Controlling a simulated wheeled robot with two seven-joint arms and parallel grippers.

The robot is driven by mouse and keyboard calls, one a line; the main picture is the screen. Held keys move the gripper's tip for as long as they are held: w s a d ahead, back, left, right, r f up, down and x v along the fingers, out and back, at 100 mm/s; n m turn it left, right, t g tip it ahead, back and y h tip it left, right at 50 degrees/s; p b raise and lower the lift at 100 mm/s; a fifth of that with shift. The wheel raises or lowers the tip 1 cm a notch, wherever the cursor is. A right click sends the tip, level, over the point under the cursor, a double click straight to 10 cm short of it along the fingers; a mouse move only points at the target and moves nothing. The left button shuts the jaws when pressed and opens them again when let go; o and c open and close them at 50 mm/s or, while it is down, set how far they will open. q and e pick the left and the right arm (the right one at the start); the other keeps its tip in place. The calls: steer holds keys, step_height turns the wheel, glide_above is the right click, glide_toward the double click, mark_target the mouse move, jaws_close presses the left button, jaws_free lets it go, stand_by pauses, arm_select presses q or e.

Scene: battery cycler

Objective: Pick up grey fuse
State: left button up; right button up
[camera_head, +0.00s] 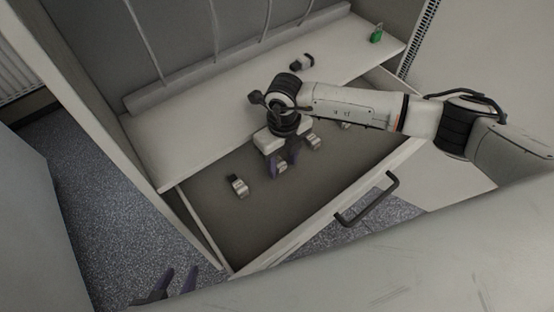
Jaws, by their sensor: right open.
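Several small whitish-grey fuses with dark parts lie in the open drawer (235,222). One fuse (238,185) lies to the left, apart from my gripper. Another fuse (282,167) is just beside and partly behind the fingers of my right gripper (281,163). Further ones lie right of it, a fuse (313,141) and a partly hidden one (345,125). My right gripper points down into the drawer, open; I cannot tell whether a fuse is between its fingers. My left gripper (170,284) is open and empty at the lower left, outside the drawer.
A black and white part (302,62) and a green item (377,33) stand on the white shelf (190,140) above the drawer. Cables hang at the back. The drawer front has a dark handle (368,203). The drawer's front left floor is clear.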

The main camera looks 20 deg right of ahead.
mark_target(282, 165)
steer(key=shift+c, duration=0.5)
steer(key=c, duration=1)
steer(key=shift+o, duration=0.2)
steer(key=shift+r, duration=0.1)
steer(key=shift+w+r, duration=0.1)
steer(key=shift+r, duration=0.3)
step_height(282, 165, up, 12)
steer(key=f+b, duration=0.1)
steer(key=s+d+b, duration=0.1)
steer(key=s+d, duration=0.2)
steer(key=s, duration=0.2)
steer(key=s+d+b, duration=0.1)
steer(key=s+d, duration=0.2)
steer(key=s, duration=0.2)
steer(key=s+d+b, duration=0.1)
steer(key=s+d, duration=0.1)
steer(key=s, duration=0.2)
steer(key=shift+s+d, duration=0.4)
steer(key=shift+s+d+b, duration=0.2)
steer(key=shift+s+b, duration=0.1)
steer(key=shift+s, duration=0.15)
